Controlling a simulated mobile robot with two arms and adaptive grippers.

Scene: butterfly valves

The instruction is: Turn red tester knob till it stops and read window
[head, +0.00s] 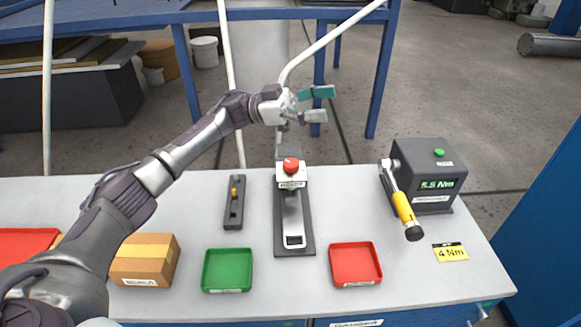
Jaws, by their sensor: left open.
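A red knob (291,164) sits on top of a small white block (291,182), which stands on a dark grey base plate (279,231) on the bench. A light strip with a dark window (294,241) runs along the plate toward the front; I cannot read anything in that window. My left gripper (320,104) is open and empty, with one teal-padded finger above a grey one. In the picture it is above and slightly right of the red knob, apart from it. My right gripper is not in view.
A black box (440,165) shows a green "5.5 Nm" display, with a yellow-handled wrench (404,210) at its left side. A yellow "4 Nm" card (450,252), green tray (228,270), red tray (355,264), cardboard box (145,260) and dark slotted block (234,215) share the bench.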

